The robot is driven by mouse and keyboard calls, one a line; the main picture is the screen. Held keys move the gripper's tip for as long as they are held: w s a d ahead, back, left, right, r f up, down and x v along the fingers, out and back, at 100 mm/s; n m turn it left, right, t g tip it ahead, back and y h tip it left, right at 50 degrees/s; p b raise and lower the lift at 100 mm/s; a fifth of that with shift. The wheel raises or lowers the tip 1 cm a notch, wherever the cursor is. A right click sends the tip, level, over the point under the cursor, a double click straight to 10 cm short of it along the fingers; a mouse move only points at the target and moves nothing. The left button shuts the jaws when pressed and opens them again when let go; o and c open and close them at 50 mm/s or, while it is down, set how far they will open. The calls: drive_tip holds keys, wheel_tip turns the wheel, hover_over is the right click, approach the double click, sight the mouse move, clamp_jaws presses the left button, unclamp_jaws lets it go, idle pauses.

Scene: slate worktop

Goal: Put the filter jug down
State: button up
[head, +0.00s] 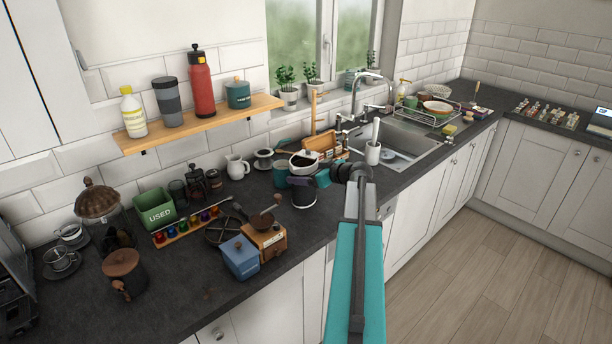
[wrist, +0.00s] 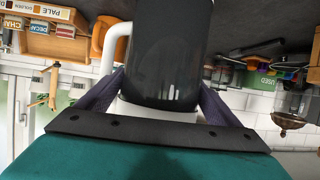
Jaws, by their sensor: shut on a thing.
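The filter jug (head: 303,195) has a dark body with a white top and a white handle. It is in my gripper (head: 303,182), over the front part of the slate worktop (head: 190,285), left of the sink. In the wrist view the jug (wrist: 168,55) fills the middle, and the two purple fingers of my gripper (wrist: 158,105) close on its sides. The picture in that view is upside down. The jug looks upright. I cannot tell whether its base touches the worktop, as its lower part is against dark stone.
A teal mug (head: 281,174) stands just behind the jug. A wooden coffee grinder (head: 264,238) and blue canister (head: 240,257) stand to its left. Some worktop is clear near the jug.

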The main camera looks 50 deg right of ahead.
drive_tip(key=shift+r, duration=0.15)
drive_tip(key=shift+r+b, duration=0.95)
drive_tip(key=shift+r, duration=0.45)
drive_tip(key=b, duration=0.5)
approach(305, 165)
drive_tip(key=s+d+f, duration=0.1)
drive_tip(key=s+f, duration=0.3)
drive_tip(key=shift+s, duration=0.35)
drive_tip(key=shift+d, duration=0.1)
